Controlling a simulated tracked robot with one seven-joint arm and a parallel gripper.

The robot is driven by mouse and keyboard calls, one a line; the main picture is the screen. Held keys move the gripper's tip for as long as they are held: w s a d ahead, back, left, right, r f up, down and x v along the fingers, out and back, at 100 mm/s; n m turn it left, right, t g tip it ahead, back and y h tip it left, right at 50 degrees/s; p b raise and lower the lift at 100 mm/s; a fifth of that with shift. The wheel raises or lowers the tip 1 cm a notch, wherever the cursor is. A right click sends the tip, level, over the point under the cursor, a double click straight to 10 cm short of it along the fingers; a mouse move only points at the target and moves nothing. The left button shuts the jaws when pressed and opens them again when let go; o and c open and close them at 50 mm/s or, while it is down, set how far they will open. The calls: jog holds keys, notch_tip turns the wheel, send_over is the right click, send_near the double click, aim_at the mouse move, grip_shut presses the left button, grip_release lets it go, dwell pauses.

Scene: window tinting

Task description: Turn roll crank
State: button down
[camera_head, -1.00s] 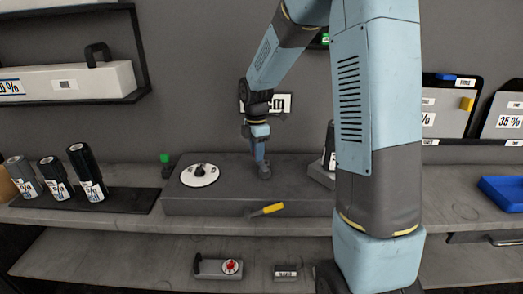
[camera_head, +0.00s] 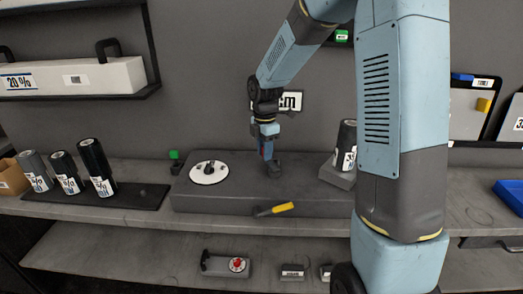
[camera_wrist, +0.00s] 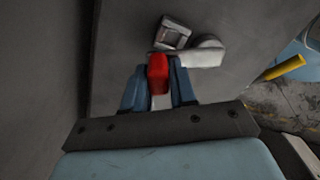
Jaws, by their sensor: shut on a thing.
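The crank has a red grip (camera_wrist: 158,72) and a pale grey arm (camera_wrist: 190,57) in the wrist view. My gripper (camera_wrist: 158,85) has its two blue fingers closed around the red grip, one on each side. In the head view my gripper (camera_head: 267,148) points down over the dark grey block (camera_head: 230,200) on the bench. A small grey crank mount (camera_head: 274,170) is just below the fingers. The fingers partly hide the grip there.
A white disc (camera_head: 209,172) with a black knob is on the block, left of my gripper. A yellow-handled tool (camera_head: 275,209) lies at the block's front edge. A roll on a grey stand (camera_head: 345,150) is at right.

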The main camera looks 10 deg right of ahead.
jog(key=shift+w+a+r, duration=0.1)
jog(key=shift+w+r, duration=0.1)
jog(key=shift+w, duration=0.1)
jog(key=c, duration=1)
grip_release()
jog(key=shift+f, duration=0.1)
notch_tip(320, 180, up, 14)
jog(key=shift+f, duration=0.2)
jog(key=shift+c, duration=0.4)
